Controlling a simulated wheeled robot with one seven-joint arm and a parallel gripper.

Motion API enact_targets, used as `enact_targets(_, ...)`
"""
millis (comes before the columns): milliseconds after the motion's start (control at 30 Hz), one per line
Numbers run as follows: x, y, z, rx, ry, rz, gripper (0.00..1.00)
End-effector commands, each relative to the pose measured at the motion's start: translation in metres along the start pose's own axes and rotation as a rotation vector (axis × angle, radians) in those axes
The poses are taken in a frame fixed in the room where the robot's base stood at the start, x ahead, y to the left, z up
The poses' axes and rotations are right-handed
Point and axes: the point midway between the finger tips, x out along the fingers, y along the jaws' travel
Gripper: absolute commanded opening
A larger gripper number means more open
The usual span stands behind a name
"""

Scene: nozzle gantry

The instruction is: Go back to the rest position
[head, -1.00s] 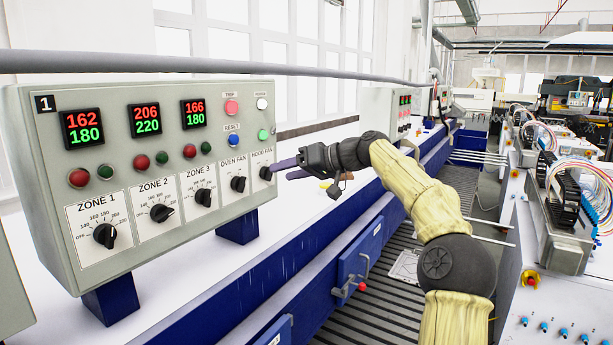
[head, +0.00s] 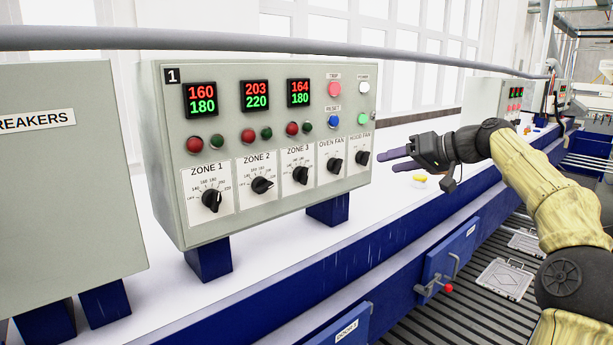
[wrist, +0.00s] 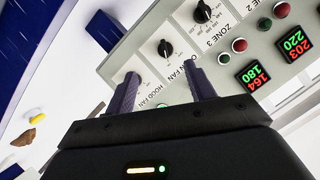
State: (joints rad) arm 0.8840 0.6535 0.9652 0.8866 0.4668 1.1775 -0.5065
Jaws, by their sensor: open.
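My gripper (head: 396,159) is open and empty, to the right of the grey control panel (head: 240,85) marked 1. Its two purple fingers point left toward the panel and are apart from the HOOD FAN knob (head: 362,158). In the wrist view my gripper (wrist: 160,88) shows both fingers spread, with the HOOD FAN knob (wrist: 132,77) and the OVEN FAN knob (wrist: 165,48) beyond them. The ZONE 1 knob (head: 212,199), ZONE 2 knob (head: 262,185) and ZONE 3 knob (head: 300,174) are on the panel's lower face. The displays read 160/180, 203/220 and 164/180.
A grey BREAKERS box (head: 65,190) stands at the left. A long grey pipe (head: 250,42) runs above the panel. A small yellow object (head: 420,178) lies on the white ledge near my gripper. The blue conveyor side with a red-knobbed latch (head: 447,288) runs below.

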Motion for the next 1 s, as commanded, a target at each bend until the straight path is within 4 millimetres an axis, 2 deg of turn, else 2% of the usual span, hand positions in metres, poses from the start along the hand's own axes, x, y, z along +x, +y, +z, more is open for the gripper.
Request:
enact_targets(33, 0.020, -0.005, 0.012, 0.008, -0.043, 0.015, 0.54)
enact_targets(200, 0.086, -0.010, 0.070, 0.048, -0.199, 0.120, 0.54)
enact_targets(300, 0.113, -0.010, 0.110, 0.067, -0.282, 0.194, 0.54)
enact_targets(433, 0.136, -0.010, 0.163, 0.081, -0.375, 0.291, 0.54)
enact_targets(533, 0.144, -0.009, 0.203, 0.089, -0.436, 0.365, 0.54)
enact_targets(667, 0.144, -0.006, 0.255, 0.093, -0.502, 0.459, 0.54)
enact_targets(867, 0.126, -0.005, 0.332, 0.096, -0.575, 0.588, 0.54)
enact_targets(1000, 0.103, -0.006, 0.383, 0.098, -0.612, 0.664, 0.54)
